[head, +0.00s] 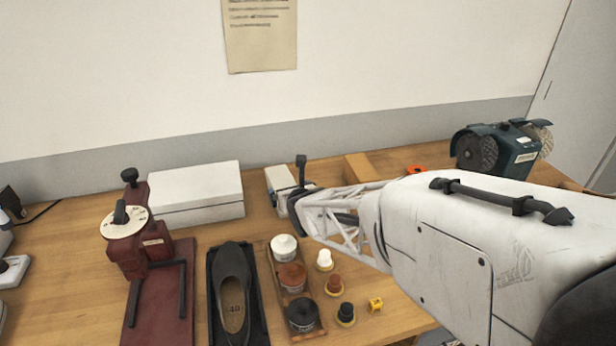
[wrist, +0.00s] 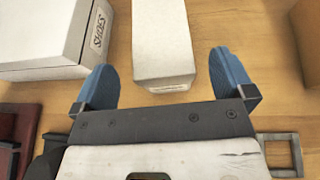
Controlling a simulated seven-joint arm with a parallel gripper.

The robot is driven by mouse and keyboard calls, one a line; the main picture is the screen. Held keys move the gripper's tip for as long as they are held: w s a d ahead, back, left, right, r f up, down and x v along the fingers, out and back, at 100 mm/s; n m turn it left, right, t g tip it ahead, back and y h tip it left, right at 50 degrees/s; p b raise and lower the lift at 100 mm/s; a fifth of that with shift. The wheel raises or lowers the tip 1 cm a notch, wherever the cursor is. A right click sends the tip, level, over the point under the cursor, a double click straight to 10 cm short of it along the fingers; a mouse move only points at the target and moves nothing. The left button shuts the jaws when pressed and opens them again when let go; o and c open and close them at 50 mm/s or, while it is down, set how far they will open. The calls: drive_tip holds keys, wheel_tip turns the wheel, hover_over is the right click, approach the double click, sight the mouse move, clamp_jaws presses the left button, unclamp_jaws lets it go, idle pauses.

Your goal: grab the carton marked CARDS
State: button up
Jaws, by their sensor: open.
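A narrow white carton (wrist: 163,40) lies on the table in the middle of the wrist view. No CARDS marking can be read on it from here. It shows in the head view as a small white box (head: 279,180), partly hidden by my gripper. My gripper (wrist: 162,62) is open and empty, its two blue fingers apart. In the wrist view the fingers show left and right of the carton's near end, with gaps on both sides. I cannot tell how far above it they are. In the head view my gripper (head: 302,190) is at the carton's right side.
A larger white box (wrist: 55,35) marked SHOES stands left of the carton. A wooden block (head: 358,167) stands to the right.

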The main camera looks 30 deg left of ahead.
drive_tip(key=shift+w+a, duration=0.1)
idle(0.3)
drive_tip(key=shift+x, duration=2.45)
drive_tip(key=shift+f, duration=0.1)
drive_tip(key=shift+c, duration=0.5)
drive_tip(key=c, duration=1)
